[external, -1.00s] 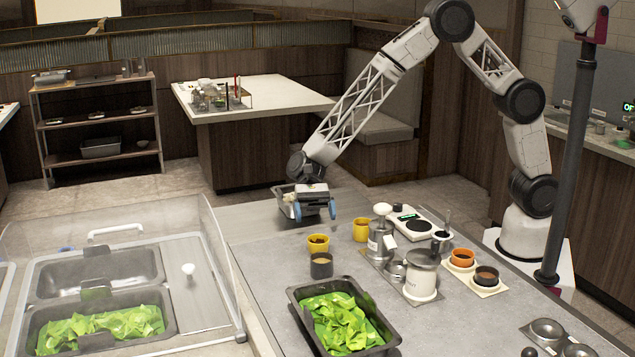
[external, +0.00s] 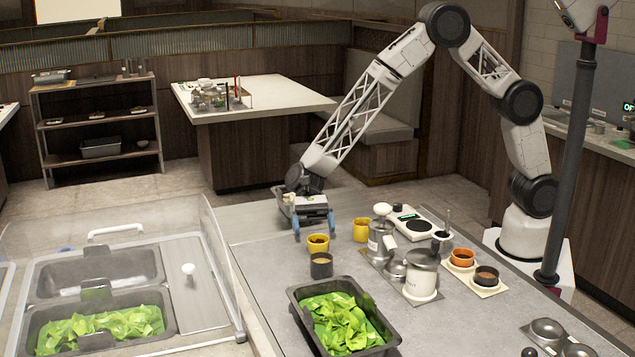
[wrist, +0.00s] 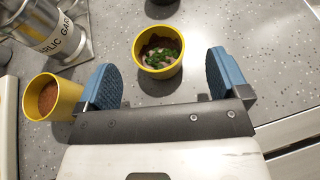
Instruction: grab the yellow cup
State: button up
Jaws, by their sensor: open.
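Two yellow cups stand on the grey counter. One yellow cup (external: 318,244) is just in front of my gripper; in the wrist view this cup (wrist: 158,72) holds dark red sauce with pale pieces and green garnish. The second yellow cup (external: 361,230) stands to its right, and in the wrist view this cup (wrist: 68,101) is at the left with reddish-brown contents. My gripper (external: 314,227) is open and empty. In the wrist view its blue fingers (wrist: 162,84) are spread to either side of the garnished cup, with space around it.
A dark cup (external: 321,267) stands close in front of the garnished cup. Metal dispensers (external: 381,243) and a white scale (external: 425,224) stand to the right. A black pan of lettuce (external: 297,298) is at the front. The counter left of the cups is clear.

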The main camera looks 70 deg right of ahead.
aim_at(320, 247)
dwell(0.3)
jog(key=shift+x, duration=2.55)
jog(key=shift+s+d+f, duration=0.1)
jog(key=shift+s, duration=0.05)
jog(key=shift+c, duration=0.3)
jog(key=c, duration=0.9)
jog(key=shift+r, duration=5)
